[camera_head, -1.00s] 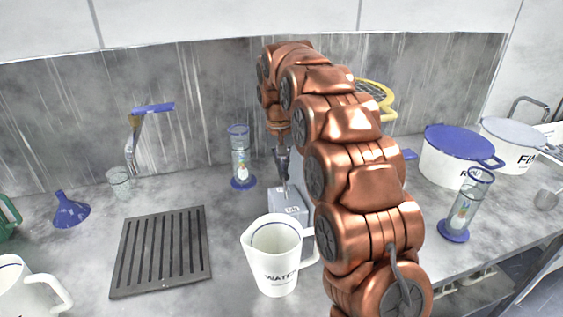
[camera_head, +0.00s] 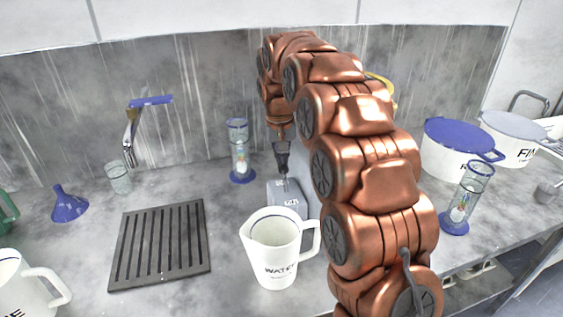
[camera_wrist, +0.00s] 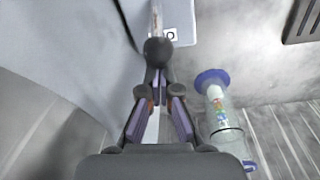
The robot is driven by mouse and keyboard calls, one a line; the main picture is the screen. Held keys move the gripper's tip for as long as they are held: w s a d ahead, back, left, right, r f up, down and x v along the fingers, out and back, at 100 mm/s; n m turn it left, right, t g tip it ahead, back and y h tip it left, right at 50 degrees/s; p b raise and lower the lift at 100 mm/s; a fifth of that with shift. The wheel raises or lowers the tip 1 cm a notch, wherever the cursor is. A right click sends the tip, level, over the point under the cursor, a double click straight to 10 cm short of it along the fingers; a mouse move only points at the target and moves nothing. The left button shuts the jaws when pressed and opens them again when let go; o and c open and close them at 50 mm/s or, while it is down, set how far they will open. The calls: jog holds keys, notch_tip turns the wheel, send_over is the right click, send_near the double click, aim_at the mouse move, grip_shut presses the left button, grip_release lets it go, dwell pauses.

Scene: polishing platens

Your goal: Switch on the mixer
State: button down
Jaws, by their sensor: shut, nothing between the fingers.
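The mixer is a light grey machine, mostly hidden behind my arm in the head view. Its low front block (camera_head: 287,198) with a small label shows behind the water jug. In the wrist view, a pale grey base with a small square mark (camera_wrist: 184,24) shows at the top, and a large smooth grey body (camera_wrist: 45,120) fills the left. My gripper (camera_head: 286,184) points down with its fingers together, at the top of the front block. In the wrist view the fingertips (camera_wrist: 157,52) meet beside the marked base. I cannot tell whether they touch it.
A white water jug (camera_head: 272,252) stands close in front of the block. A blue-based glass cylinder (camera_head: 240,155) stands behind left; it also shows in the wrist view (camera_wrist: 216,105). A slotted dark mat (camera_head: 160,245) lies left. Blue-lidded pot (camera_head: 455,150) and another cylinder (camera_head: 461,200) stand right.

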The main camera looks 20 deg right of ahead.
aim_at(285, 166)
jog(key=shift+s+r+t+b, duration=0.3)
jog(key=shift+s+t+b, duration=0.7)
jog(key=shift+b, duration=0.85)
jog(key=shift+s+r+t+b, duration=0.25)
jog(key=shift+s+t+b, duration=0.3)
jog(key=shift+t+b, duration=1.05)
jog(key=s+t+b, duration=0.2)
jog(key=b, duration=0.2)
jog(key=shift+r, duration=0.2)
jog(key=shift+s+t+b, duration=0.7)
jog(key=shift+t+b, duration=0.2)
jog(key=shift+b, duration=0.1)
jog(key=shift+w+r, duration=0.1)
jog(key=shift+r, duration=0.1)
jog(key=shift+r+p, duration=0.35)
jog(key=shift+r, duration=0.4)
